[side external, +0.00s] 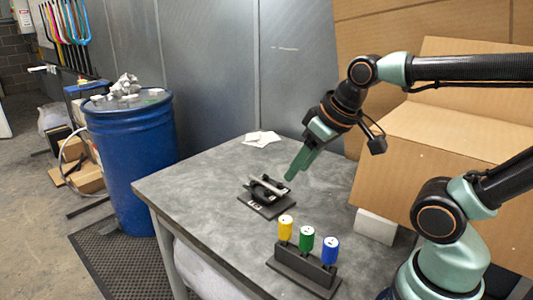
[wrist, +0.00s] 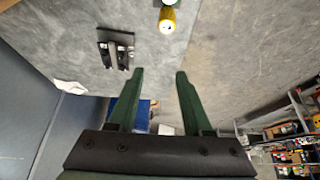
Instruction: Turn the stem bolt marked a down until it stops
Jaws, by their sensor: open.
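A small dark fixture (side external: 267,208) with a grey bar across it and white marks on its base stands on the table, left of my gripper. It also shows at upper left in the wrist view (wrist: 117,48). The marks are too small to read, so I cannot tell which part is the stem bolt marked a. A black rack (side external: 302,268) nearer the camera holds a yellow cylinder (side external: 285,228), a green one (side external: 306,238) and a blue one (side external: 330,250). My gripper (side external: 291,176) is open and empty above the table; its two fingers stand apart in the wrist view (wrist: 159,71).
The grey table (side external: 190,190) is mostly bare. White papers (side external: 262,138) lie at its back, a white block (side external: 375,227) at its right. Cardboard boxes (side external: 445,150) stand behind my arm. A blue barrel (side external: 130,150) stands left of the table.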

